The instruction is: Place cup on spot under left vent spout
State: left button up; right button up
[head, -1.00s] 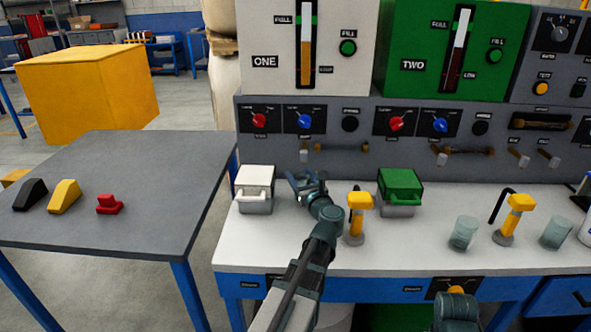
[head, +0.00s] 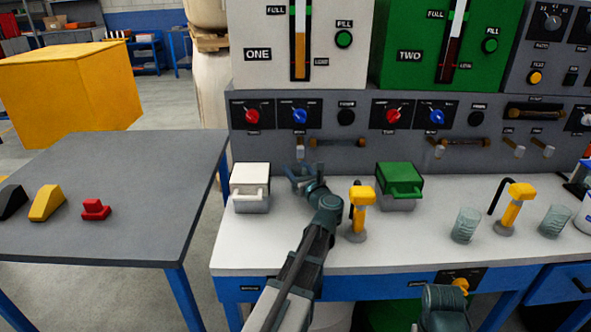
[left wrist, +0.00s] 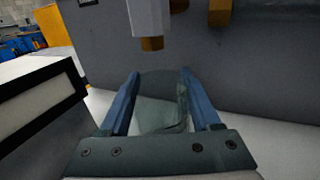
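A clear, greyish cup (left wrist: 160,105) stands between the blue fingers of my left gripper (left wrist: 158,95) in the left wrist view, and they appear to touch both its sides. In the head view my left gripper (head: 298,176) is over the white worktop, between the white box and the yellow-handled post, and the cup there is mostly hidden. The left vent spout (head: 299,150) projects from the grey panel just behind it. My right gripper is out of view.
A white box (head: 251,180) and a green box (head: 398,184) flank the gripper area. A yellow-handled post (head: 360,205) stands close right of my left arm. Two clear cups (head: 466,225) (head: 554,222) and another yellow-handled post (head: 515,205) stand at the right.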

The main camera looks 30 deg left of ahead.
pick_arm(q)
jog(key=o, duration=0.4)
jog(key=shift+r+p, duration=0.25)
jog(key=shift+p, duration=0.05)
jog(key=v, duration=1.2)
jog(key=shift+f, duration=0.1)
